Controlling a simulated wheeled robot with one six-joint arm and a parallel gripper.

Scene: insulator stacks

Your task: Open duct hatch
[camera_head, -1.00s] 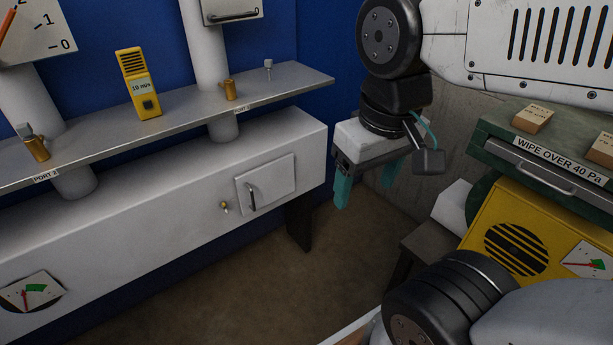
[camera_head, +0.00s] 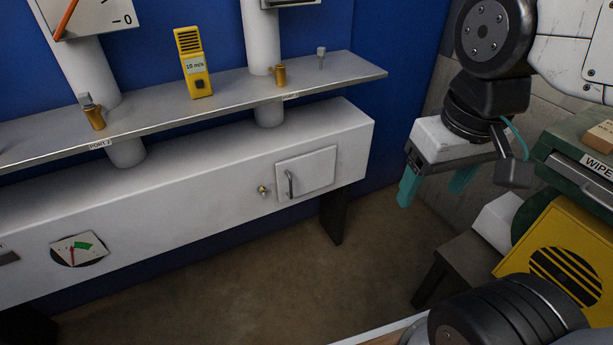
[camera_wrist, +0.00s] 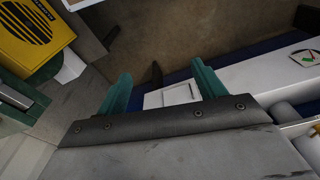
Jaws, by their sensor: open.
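The duct hatch (camera_head: 307,172) is a pale square panel on the front of the white duct (camera_head: 215,190), near its right end. It looks shut and has a grey vertical handle (camera_head: 289,184) at its left edge. A small brass latch or knob (camera_head: 263,190) sits just left of the handle. In the wrist view the hatch (camera_wrist: 178,94) shows between my fingers, some way off. My gripper (camera_head: 434,186) has teal fingers pointing down. It is open, empty and to the right of the duct's end, apart from the hatch. Its fingers also show in the wrist view (camera_wrist: 163,92).
A grey shelf (camera_head: 225,100) above the duct holds a yellow meter (camera_head: 194,64) and brass port fittings (camera_head: 280,75). A dial gauge (camera_head: 78,250) is on the duct front. A yellow unit (camera_head: 560,250) and green cabinet (camera_head: 570,165) stand at right. Floor before the duct is clear.

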